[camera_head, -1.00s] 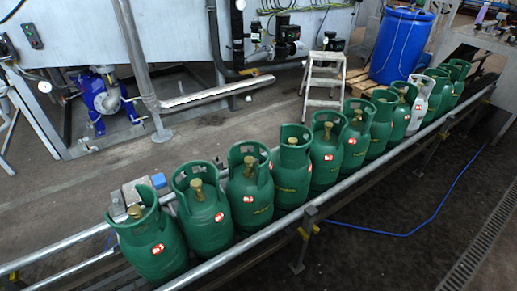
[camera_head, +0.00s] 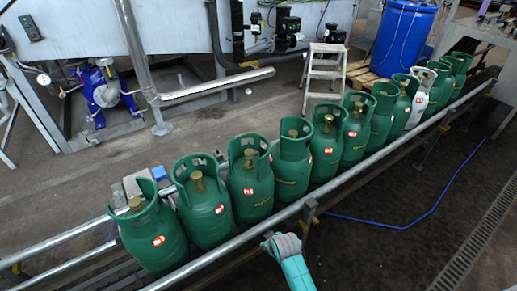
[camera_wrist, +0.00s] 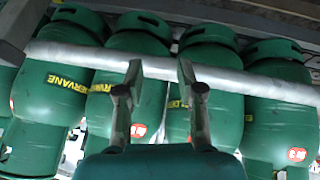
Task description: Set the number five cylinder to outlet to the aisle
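A row of green gas cylinders with round collars stands upright on the conveyor. Counted from the near left end, the fifth cylinder (camera_head: 325,153) is mid-row, between its neighbours. Red-and-white labels show on them, but I cannot read the numbers, so I cannot tell which end the count starts from. In the wrist view, my gripper (camera_wrist: 159,70) is open and empty, its two fingers apart before the guide rail (camera_wrist: 75,54). Several green cylinders (camera_wrist: 205,95) stand behind the rail. I cannot tell whether the fingers touch anything.
The near guide rail (camera_head: 240,240) runs along the front of the row. One grey-white cylinder (camera_head: 418,100) stands among the green ones towards the far end. Behind are a step ladder (camera_head: 323,78) and a blue barrel (camera_head: 402,40). The floor at front right is clear except for a blue hose (camera_head: 400,226).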

